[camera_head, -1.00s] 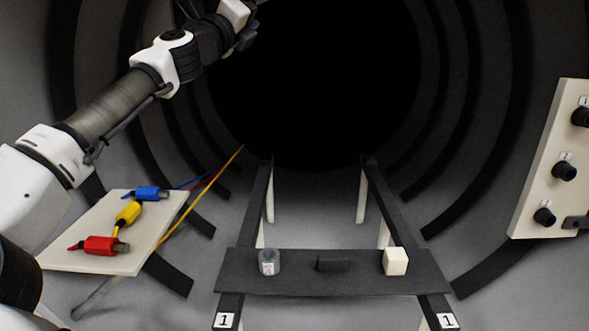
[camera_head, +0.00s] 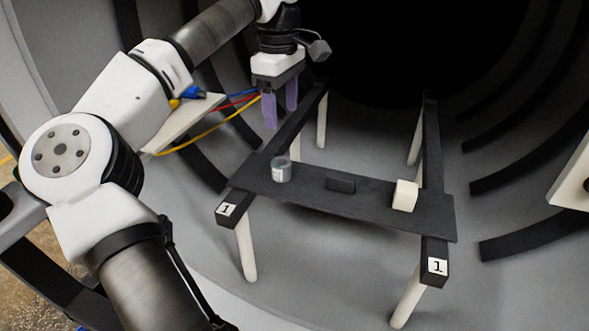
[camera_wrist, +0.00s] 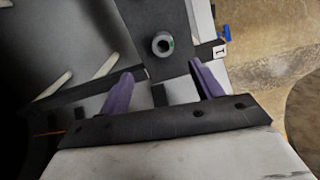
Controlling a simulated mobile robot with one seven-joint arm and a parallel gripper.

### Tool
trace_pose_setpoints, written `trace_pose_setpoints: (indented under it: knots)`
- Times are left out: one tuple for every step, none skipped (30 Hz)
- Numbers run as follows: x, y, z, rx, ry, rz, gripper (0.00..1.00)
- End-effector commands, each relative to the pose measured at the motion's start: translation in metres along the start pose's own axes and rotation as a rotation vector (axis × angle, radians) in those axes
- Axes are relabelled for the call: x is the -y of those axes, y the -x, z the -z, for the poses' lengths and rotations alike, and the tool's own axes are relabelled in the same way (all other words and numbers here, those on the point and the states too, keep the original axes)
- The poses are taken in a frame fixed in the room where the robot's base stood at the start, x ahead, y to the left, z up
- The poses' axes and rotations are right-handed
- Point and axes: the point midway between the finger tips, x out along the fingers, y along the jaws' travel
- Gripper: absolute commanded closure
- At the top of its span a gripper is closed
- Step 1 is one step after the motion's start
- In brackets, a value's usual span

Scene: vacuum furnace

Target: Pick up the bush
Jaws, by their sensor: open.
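The bush is most likely the small grey metal cylinder (camera_head: 281,169), standing upright at the left end of the dark cross plate (camera_head: 318,198). In the wrist view it appears as a round ring with a hole (camera_wrist: 162,43), lying ahead of the fingertips and between their lines. My gripper (camera_head: 281,112) has purple fingers pointing down. It is open and empty, above and behind the cylinder, and apart from it. The fingers also show in the wrist view (camera_wrist: 162,78).
A dark block (camera_head: 340,183) sits mid-plate and a cream cube (camera_head: 405,195) at its right end. Two dark rails (camera_head: 432,160) on white legs carry the plate. A pale board (camera_head: 190,122) with coloured connectors and cables lies left, partly behind my arm. A pale panel (camera_head: 575,180) stands right.

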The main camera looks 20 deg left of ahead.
Motion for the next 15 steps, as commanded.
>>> trace_pose_setpoints:
  knots:
    - [0.002,-0.004,0.003,-0.011,-0.001,0.01,0.35]
    - [0.003,-0.006,0.004,-0.014,-0.002,0.014,0.35]
    - [0.004,-0.011,0.005,-0.016,-0.002,0.017,0.35]
    - [0.004,-0.016,0.005,-0.016,-0.002,0.018,0.35]
    - [0.004,-0.022,0.005,-0.015,-0.003,0.018,0.35]
    - [0.004,-0.03,0.004,-0.013,-0.003,0.017,0.35]
    - [0.004,-0.036,0.004,-0.013,-0.004,0.017,0.35]
    - [0.004,-0.042,0.004,-0.014,-0.003,0.016,0.35]
    - [0.004,-0.05,0.004,-0.014,-0.002,0.017,0.35]
    - [0.004,-0.056,0.004,-0.013,-0.002,0.016,0.35]
    - [0.004,-0.061,0.004,-0.012,-0.003,0.015,0.35]
    - [0.004,-0.067,0.004,-0.013,-0.002,0.015,0.35]
    - [0.004,-0.072,0.004,-0.013,-0.002,0.015,0.35]
    - [0.004,-0.075,0.004,-0.013,-0.002,0.015,0.35]
    - [0.004,-0.079,0.004,-0.013,-0.002,0.013,0.35]
